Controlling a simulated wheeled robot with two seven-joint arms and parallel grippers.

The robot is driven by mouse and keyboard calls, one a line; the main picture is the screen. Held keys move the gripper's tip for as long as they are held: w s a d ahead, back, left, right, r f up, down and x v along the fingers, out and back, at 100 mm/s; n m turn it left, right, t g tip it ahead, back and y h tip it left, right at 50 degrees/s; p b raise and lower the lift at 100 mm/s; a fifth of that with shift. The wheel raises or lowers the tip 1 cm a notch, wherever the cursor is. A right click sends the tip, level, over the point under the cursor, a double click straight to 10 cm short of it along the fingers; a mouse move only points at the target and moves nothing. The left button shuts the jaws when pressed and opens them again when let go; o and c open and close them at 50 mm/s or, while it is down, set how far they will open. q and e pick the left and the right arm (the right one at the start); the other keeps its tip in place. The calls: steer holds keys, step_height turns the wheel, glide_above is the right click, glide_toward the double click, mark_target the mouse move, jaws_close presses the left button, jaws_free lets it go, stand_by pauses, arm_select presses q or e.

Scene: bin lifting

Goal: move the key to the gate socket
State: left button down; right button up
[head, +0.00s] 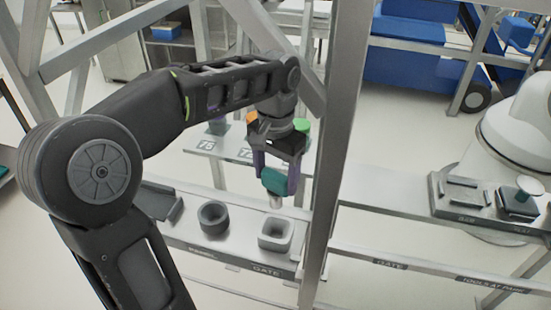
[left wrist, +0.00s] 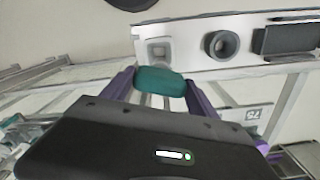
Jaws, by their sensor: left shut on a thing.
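My left gripper (head: 276,182) is shut on the key, whose teal head (head: 273,181) sits between the purple fingers. A pale shaft (head: 275,202) points down from the head. The key hangs above the shelf, just over and behind the light grey square socket (head: 275,234) by the GATE label, and apart from it. In the left wrist view the teal key (left wrist: 160,80) lies between the fingertips, with the square socket (left wrist: 157,50) beyond it. The key's shaft is mostly hidden there. My right gripper is in neither view.
A dark round socket (head: 213,217) and a dark tray (head: 160,200) share the shelf (head: 240,248). A metal post (head: 335,150) stands close to the right of the gripper. A back shelf with numbered labels (head: 205,145) lies behind. A dark block (head: 462,196) stands on the right shelf.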

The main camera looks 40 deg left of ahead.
mark_target(276, 206)
arm_select(q)
steer(key=shift+s+d+r, duration=0.1)
steer(key=shift+s+d, duration=0.1)
steer(key=shift+w+a+f, duration=0.1)
steer(key=shift+f, duration=0.1)
step_height(276, 206, down, 6)
steer(key=b, duration=0.5)
steer(key=shift+f+b, duration=0.65)
steer(key=shift+f, duration=0.1)
steer(key=shift+f+b, duration=0.45)
steer(key=shift+f, duration=0.2)
stand_by(0.6)
steer(key=shift+f, duration=0.35)
steer(key=shift+f+b, duration=1.2)
steer(key=shift+f, duration=0.2)
stand_by(0.5)
stand_by(0.3)
